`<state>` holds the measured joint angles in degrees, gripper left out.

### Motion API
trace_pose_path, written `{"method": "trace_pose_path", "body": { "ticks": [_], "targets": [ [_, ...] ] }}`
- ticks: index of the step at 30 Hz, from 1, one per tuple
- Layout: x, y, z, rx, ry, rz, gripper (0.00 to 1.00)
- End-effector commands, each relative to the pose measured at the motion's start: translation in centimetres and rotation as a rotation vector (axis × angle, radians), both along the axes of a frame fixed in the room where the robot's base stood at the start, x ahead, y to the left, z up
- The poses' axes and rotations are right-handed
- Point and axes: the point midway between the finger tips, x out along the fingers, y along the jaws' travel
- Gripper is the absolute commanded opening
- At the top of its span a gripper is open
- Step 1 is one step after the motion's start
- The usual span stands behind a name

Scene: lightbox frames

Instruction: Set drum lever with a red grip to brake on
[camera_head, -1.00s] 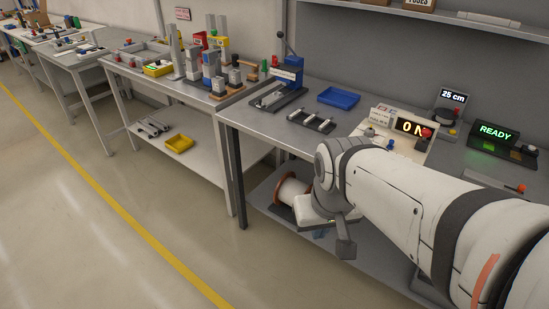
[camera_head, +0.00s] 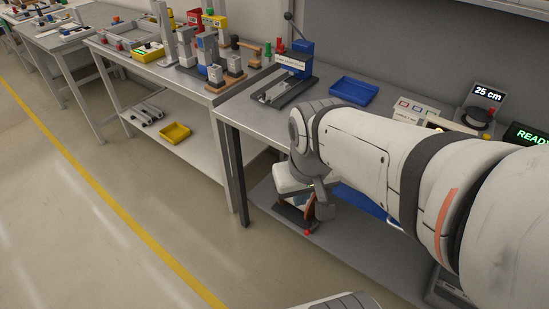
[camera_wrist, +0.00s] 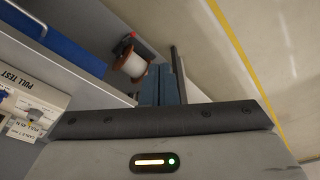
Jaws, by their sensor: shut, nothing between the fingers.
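The cable drum (camera_wrist: 133,66), white with brown flanges, sits on the lower shelf in the wrist view. A small red grip (camera_wrist: 132,35) on a dark part shows at its upper end. In the head view the red grip (camera_head: 307,233) shows low at the shelf's front, and most of the drum (camera_head: 309,209) is hidden behind my wrist. My gripper (camera_wrist: 163,72) is shut and empty. Its blue-grey fingers appear beside the drum in the wrist view, apart from the red grip. I cannot read any brake marking or tell the lever's setting.
The bench top (camera_head: 240,112) lies above the shelf, with its leg (camera_head: 237,175) left of the drum. A blue part (camera_wrist: 60,40) and a device with a PULL TEST label (camera_wrist: 12,80) are at left in the wrist view. The floor (camera_head: 120,225) in front is clear.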

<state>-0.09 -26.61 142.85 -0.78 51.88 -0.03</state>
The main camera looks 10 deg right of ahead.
Motion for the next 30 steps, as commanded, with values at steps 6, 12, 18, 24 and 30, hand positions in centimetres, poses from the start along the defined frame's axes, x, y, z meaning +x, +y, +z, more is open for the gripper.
{"method": "trace_pose_path", "body": {
  "ticks": [6,12,18,24,30],
  "targets": [
    [2.5,-0.4,-5.0,-0.110,0.158,0.067,0.00],
    [6.3,-2.3,-11.6,-0.290,0.372,0.155,0.00],
    [10.6,-3.8,-18.7,-0.492,0.560,0.248,0.00],
    [15.0,-4.8,-26.9,-0.712,0.718,0.346,0.00],
    [19.0,-5.1,-36.0,-0.950,0.841,0.454,0.00]
  ]
}}
